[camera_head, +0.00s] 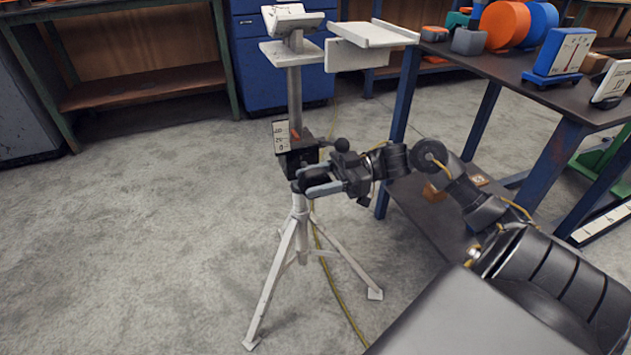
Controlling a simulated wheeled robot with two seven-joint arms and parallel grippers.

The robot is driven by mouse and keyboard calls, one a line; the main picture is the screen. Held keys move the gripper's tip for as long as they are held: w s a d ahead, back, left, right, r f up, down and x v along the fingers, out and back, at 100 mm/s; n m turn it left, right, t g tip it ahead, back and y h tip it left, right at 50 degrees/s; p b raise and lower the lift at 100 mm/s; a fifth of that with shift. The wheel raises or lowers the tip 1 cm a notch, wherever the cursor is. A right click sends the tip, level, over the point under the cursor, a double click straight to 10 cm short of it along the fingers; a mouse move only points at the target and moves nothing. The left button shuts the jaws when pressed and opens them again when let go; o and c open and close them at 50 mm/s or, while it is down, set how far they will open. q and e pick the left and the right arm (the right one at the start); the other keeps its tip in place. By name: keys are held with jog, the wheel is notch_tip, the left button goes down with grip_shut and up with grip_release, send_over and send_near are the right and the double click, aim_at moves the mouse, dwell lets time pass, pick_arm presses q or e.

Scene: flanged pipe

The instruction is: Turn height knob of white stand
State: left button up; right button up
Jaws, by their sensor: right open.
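The white stand (295,85) is upright on three splayed legs, with a flat plate and a tilted display-like head on top. A black collar block with a white scale label (281,136) sits midway up its post. A dark knob (316,181) is at the collar's lower right side. My right gripper (311,183) comes in from the right at the collar. Its fingers are apart, one above and one below the knob, and they partly hide it. I cannot tell whether they touch it. My left gripper is not in view.
A dark-topped table with blue legs (548,165) stands right, carrying orange and blue discs (505,25) and a blue gauge (563,52). A white shelf plate (372,34) is beside the stand's top. A yellow cable (338,290) runs on the floor. The floor at left is clear.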

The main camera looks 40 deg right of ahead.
jog(key=c, duration=1)
jog(key=shift+y, duration=0.3)
